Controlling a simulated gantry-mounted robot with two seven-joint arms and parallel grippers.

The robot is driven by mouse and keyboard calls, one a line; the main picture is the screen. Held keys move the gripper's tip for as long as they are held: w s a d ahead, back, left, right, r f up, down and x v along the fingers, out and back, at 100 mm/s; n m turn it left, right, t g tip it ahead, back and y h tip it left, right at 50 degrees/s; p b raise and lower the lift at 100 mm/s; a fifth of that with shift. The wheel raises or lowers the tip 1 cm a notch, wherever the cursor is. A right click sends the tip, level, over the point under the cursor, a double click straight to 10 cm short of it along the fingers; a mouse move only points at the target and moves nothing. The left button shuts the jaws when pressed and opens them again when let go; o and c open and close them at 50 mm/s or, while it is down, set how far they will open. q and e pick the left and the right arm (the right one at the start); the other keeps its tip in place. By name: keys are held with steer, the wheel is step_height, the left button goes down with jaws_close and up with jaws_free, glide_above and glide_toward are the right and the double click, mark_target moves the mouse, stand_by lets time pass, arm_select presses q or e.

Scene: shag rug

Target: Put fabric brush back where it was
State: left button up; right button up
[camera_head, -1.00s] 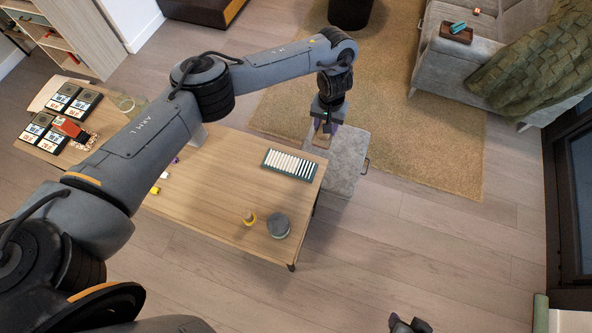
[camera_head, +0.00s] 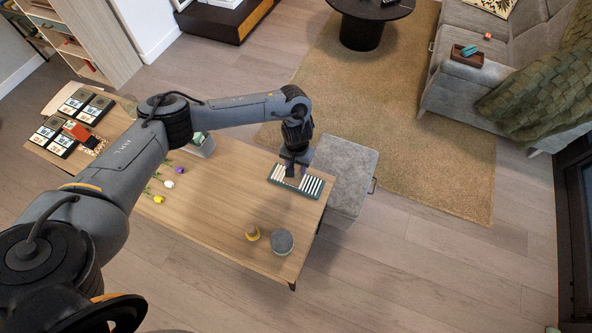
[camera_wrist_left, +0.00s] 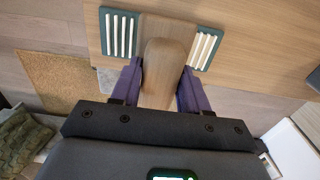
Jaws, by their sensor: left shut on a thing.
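The fabric brush (camera_wrist_left: 165,72) shows in the left wrist view as a rounded wooden body. It is between the two purple fingers of my left gripper (camera_wrist_left: 158,88), which is shut on it. In the head view my left gripper (camera_head: 296,172) is over the right end of the wooden table, above a dark green tray (camera_head: 312,193) with white bars. The gripper and arm hide the brush there. In the wrist view the tray (camera_wrist_left: 120,35) shows on both sides of the brush. I cannot tell whether the brush touches it. My right gripper is out of view.
A grey ottoman (camera_head: 347,170) stands against the table's right end. A grey round container (camera_head: 282,242) and a small yellow item (camera_head: 252,233) stand near the front right of the table (camera_head: 225,205). Flowers (camera_head: 168,184) lie mid-table. A planter (camera_head: 203,146) stands behind them.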

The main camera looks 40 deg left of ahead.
arm_select(q)
steer(key=shift+f+b, duration=0.3)
steer(key=shift+f, duration=1.75)
steer(key=shift+f, duration=0.2)
steer(key=o, duration=1.1)
steer(key=shift+a, duration=0.1)
steer(key=shift+r, duration=0.15)
